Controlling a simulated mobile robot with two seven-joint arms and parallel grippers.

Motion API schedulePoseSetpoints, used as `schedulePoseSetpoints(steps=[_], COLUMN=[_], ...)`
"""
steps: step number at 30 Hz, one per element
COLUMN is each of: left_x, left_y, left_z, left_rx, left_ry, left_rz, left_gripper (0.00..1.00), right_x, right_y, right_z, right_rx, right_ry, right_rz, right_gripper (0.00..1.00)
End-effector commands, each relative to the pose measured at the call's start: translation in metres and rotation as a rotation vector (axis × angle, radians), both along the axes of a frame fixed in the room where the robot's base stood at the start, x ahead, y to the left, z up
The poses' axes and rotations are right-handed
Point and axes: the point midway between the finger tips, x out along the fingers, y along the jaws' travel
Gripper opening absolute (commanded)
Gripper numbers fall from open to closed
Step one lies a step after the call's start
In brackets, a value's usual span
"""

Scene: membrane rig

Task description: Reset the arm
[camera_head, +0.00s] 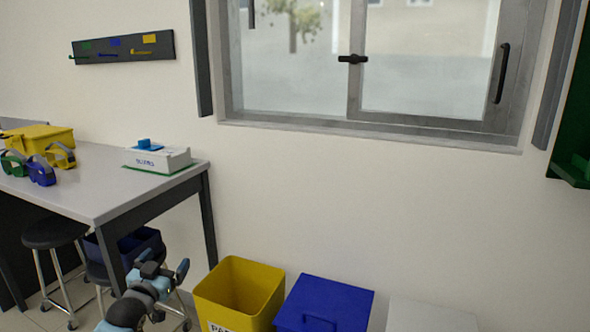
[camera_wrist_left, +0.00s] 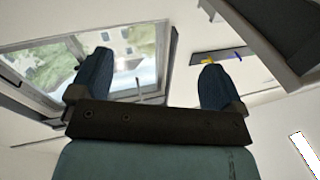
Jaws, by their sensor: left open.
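My left gripper (camera_head: 163,271) shows at the lower left of the head view, in front of the table's right legs and left of the yellow bin. Its two dark blue fingers stand apart in the left wrist view (camera_wrist_left: 154,80), with nothing between them. The left arm is folded low, with its blue and black links just below the gripper. My right gripper is in neither view.
A grey table (camera_head: 100,195) stands at left with goggles (camera_head: 40,170), a yellow box (camera_head: 38,138) and a white box (camera_head: 158,159). Stools (camera_head: 55,233) stand under it. A yellow bin (camera_head: 240,290) and a blue bin (camera_head: 325,303) stand by the wall below a window (camera_head: 420,65).

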Motion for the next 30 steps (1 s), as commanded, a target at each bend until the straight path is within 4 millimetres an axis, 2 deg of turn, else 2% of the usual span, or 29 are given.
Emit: schedulePoseSetpoints(steps=[1, 3, 5, 7, 9, 12, 15, 24, 26, 30], left_x=[-0.024, -0.059, -0.094, -0.138, -0.181, -0.234, -0.276, -0.366, -0.365, -0.36], left_y=[-0.022, -0.054, -0.081, -0.111, -0.137, -0.164, -0.181, -0.204, -0.203, -0.2], left_z=[-0.018, -0.032, -0.044, -0.052, -0.054, -0.048, -0.039, -0.001, 0.013, 0.018], left_rx=[-0.01, -0.026, -0.048, -0.082, -0.122, -0.179, -0.231, -0.372, -0.366, -0.339], left_ry=[0.009, 0.015, 0.021, 0.028, 0.033, 0.037, 0.039, 0.041, 0.054, 0.095], left_rz=[-0.036, -0.088, -0.134, -0.188, -0.237, -0.29, -0.325, -0.385, -0.379, -0.354], left_gripper=[0.94, 0.94, 0.94, 0.94, 0.94, 0.94, 0.94, 0.94, 0.94, 0.94], right_x=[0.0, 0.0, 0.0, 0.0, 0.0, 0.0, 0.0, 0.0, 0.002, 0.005], right_y=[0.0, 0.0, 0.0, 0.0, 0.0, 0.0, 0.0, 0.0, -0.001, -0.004], right_z=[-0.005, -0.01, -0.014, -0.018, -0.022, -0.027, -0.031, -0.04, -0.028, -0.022], right_rx=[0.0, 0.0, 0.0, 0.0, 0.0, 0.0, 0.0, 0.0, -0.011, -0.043], right_ry=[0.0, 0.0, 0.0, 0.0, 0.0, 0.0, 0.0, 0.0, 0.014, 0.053], right_rz=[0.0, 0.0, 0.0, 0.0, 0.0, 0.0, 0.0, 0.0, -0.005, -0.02], right_gripper=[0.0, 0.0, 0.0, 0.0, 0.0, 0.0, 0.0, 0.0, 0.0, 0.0])
